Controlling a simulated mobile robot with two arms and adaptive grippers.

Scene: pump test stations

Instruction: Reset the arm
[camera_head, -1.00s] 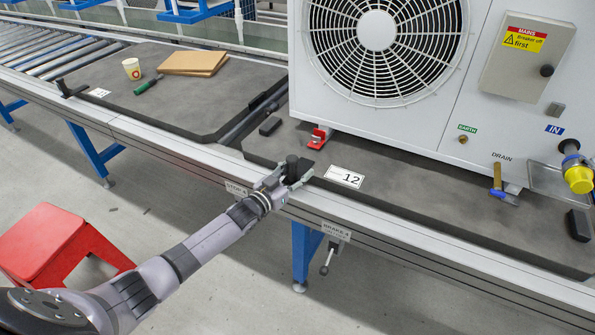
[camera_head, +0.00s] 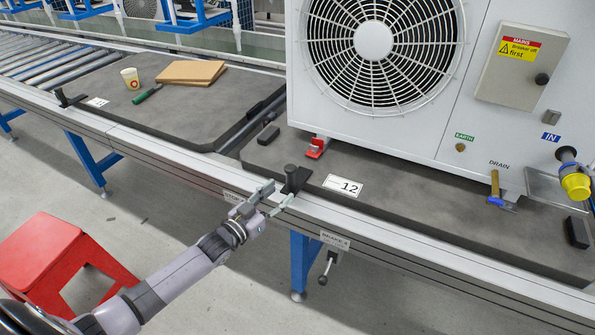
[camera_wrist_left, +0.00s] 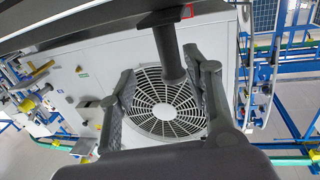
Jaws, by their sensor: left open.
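My left gripper (camera_head: 267,199) is open and empty in the head view. Its fingertips are just in front of a dark upright post (camera_head: 290,178) on a black base at the front edge of the bench, apart from it as far as I can tell. In the left wrist view the open fingers (camera_wrist_left: 165,95) frame the fan grille of the white unit, and the dark post (camera_wrist_left: 168,48) comes down between them from above. My right gripper is not in view.
The white fan unit (camera_head: 420,140) stands on the grey mat behind a "12" label (camera_head: 343,186). A brake lever (camera_head: 326,268) hangs below the rail. A red stool (camera_head: 60,262) is at lower left. A cup (camera_head: 130,78) and cardboard (camera_head: 190,73) lie on the left mat.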

